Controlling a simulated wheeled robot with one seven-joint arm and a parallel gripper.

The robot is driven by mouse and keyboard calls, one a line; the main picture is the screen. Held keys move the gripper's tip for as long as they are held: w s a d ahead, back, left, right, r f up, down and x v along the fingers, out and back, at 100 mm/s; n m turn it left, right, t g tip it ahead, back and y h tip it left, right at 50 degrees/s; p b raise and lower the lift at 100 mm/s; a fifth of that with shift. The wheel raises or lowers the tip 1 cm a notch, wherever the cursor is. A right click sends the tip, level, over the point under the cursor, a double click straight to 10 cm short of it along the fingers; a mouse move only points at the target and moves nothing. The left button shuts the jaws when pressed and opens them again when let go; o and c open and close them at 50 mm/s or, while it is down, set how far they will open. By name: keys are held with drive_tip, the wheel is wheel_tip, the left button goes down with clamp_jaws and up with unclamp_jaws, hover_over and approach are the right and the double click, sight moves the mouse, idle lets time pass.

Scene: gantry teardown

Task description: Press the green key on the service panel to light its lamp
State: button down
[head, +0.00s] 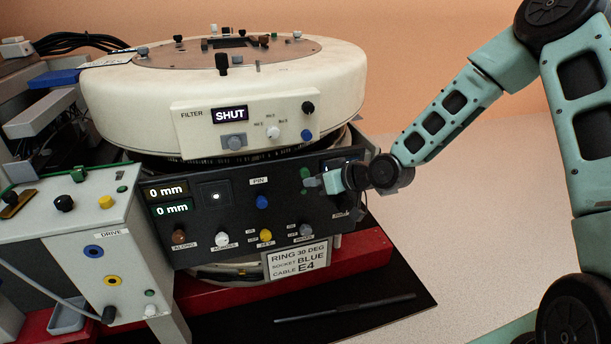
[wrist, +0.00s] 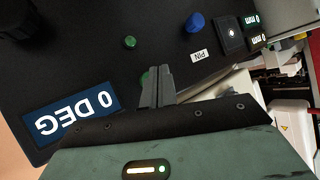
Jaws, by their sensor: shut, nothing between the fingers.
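The service panel (head: 230,232) is a dark slanted board below the cream ring housing. Two small green round parts sit at its right side, an upper one (head: 304,172) and a lower one (head: 303,189). I cannot tell for sure which is the key and which the lamp; neither glows brightly. My gripper (head: 314,183) is shut and empty, close to them. In the wrist view, turned upside down, my fingertips (wrist: 156,70) partly cover one green part (wrist: 145,77). The other (wrist: 130,41) is clear of them. Contact cannot be told.
A blue knob (head: 262,202) marked PIN is left of the green parts. Brown, white, yellow and grey knobs line the panel's lower edge. A "0 DEG" display (wrist: 75,111) is beside my fingers. The grey drive box (head: 100,240) stands at left. A dark rod (head: 345,307) lies in front.

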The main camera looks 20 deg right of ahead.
drive_tip(key=shift+w, duration=0.1)
drive_tip(key=shift+w, duration=0.35)
drive_tip(key=shift+w, duration=0.5)
idle(0.6)
drive_tip(key=shift+s+p, duration=0.3)
drive_tip(key=shift+s, duration=0.7)
drive_tip(key=shift+s, duration=0.1)
drive_tip(key=shift+s, duration=2.9)
